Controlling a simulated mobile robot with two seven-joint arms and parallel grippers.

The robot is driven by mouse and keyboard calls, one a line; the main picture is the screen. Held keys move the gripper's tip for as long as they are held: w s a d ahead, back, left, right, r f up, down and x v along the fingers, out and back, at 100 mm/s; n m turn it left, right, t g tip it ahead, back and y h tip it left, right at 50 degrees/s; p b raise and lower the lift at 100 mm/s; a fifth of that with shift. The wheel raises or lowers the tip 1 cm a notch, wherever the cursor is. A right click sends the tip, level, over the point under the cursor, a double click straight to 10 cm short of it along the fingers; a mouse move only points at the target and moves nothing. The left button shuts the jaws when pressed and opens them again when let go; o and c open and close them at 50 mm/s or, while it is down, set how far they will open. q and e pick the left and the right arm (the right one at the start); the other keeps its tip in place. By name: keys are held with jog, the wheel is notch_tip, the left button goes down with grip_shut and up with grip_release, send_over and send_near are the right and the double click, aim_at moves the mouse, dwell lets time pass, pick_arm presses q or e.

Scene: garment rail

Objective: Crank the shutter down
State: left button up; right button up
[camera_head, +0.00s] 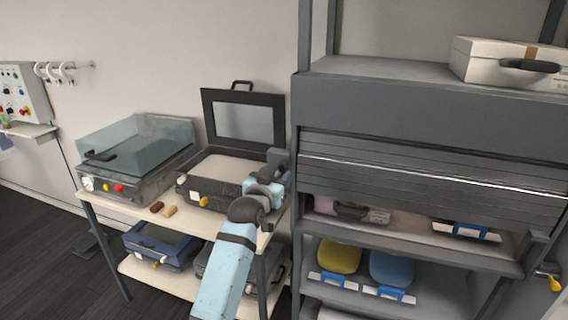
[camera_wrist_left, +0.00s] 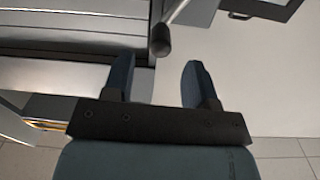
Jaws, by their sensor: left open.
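The shutter (camera_head: 430,172) is a grey slatted roller in the front of the shelf unit at right. It is partly lowered, with an open gap under its bottom slat. It also shows at the left of the left wrist view (camera_wrist_left: 75,45). The dark crank knob (camera_wrist_left: 160,40) stands just beyond my left fingertips, roughly between them. My left gripper (camera_head: 268,184) is at the unit's left side in the head view. Its blue fingers (camera_wrist_left: 157,72) are open with nothing between them. The arm partly hides the crank area. My right gripper is not in view.
A table (camera_head: 130,205) with an open dark case (camera_head: 240,165) and a clear-lidded device (camera_head: 135,155) stands left of the unit. A white box (camera_head: 485,62) sits on the upper shelf. Yellow and blue items stand lower down. A yellow-tipped part (camera_head: 553,284) sticks out at far right.

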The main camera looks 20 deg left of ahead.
aim_at(281, 169)
pick_arm(q)
jog(key=w, duration=0.6)
jog(key=shift+w+d+p, duration=0.15)
jog(key=shift+d+p, duration=0.05)
jog(key=shift+p, duration=0.2)
jog(key=shift+c, duration=0.2)
grip_shut()
